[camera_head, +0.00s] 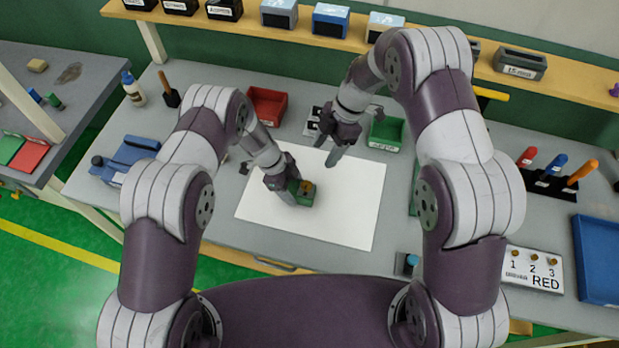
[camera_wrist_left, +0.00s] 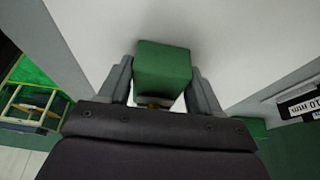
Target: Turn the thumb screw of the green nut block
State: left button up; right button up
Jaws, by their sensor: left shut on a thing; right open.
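The green nut block (camera_head: 307,199) is over the white mat (camera_head: 345,210), between the fingers of my left gripper (camera_head: 299,194). Its brass thumb screw (camera_head: 307,186) shows on the block in the head view. I cannot tell whether the block touches the mat. My right gripper (camera_head: 353,140) is open and empty, above and to the right of the block, apart from it.
A red bin (camera_head: 267,104) and a green bin (camera_head: 386,132) stand behind the mat. A blue-handled tool (camera_head: 556,164) stands in a rack at right, near a blue tray (camera_head: 600,262) and a white label board (camera_head: 530,268). The mat's right part is clear.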

aim_at(307, 184)
jog(key=shift+n, duration=0.4)
jog(key=x, duration=1.2)
jog(key=shift+d, duration=0.1)
jog(key=c, duration=1.1)
